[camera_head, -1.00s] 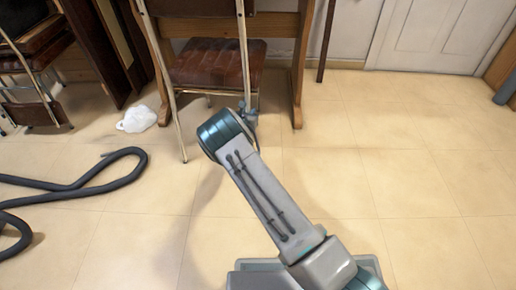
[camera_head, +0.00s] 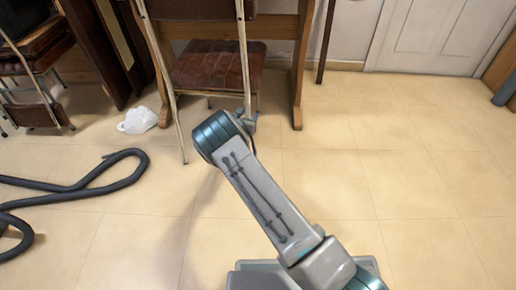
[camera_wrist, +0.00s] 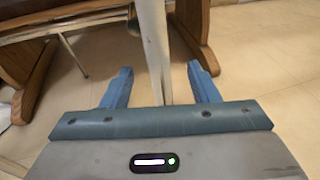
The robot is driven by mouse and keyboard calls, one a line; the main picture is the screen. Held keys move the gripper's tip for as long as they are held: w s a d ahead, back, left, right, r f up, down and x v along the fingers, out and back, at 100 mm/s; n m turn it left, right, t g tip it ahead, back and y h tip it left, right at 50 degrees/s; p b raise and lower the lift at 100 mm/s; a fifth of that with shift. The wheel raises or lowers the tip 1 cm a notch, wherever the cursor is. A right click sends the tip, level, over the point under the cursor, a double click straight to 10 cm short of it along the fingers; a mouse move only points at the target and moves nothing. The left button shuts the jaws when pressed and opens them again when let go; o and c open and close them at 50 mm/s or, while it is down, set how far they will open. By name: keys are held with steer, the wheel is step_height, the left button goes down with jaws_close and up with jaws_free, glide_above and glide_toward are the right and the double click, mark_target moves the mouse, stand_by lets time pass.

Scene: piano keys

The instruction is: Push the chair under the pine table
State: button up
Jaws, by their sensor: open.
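The chair (camera_head: 216,68) has a brown padded seat and thin pale metal legs. It stands at the pine table (camera_head: 303,62), its seat partly between the wooden table legs. Its back uprights rise on the near side. My gripper (camera_wrist: 160,70) is open in the wrist view, with blue fingers on either side of a pale upright of the chair (camera_wrist: 155,40). I cannot tell whether the fingers touch it. In the head view my gripper (camera_head: 248,120) is small and partly hidden by my arm, beside the right upright.
A white crumpled bag (camera_head: 137,120) lies on the floor left of the chair. A dark hose (camera_head: 95,180) curls at the left. Another chair (camera_head: 35,55) stands at the upper left. The tiled floor at the right, before the white door (camera_head: 440,35), is clear.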

steer(key=s+a+p, duration=0.2)
steer(key=s+p, duration=0.1)
steer(key=s, duration=0.4)
steer(key=shift+s, duration=0.3)
stand_by(0.3)
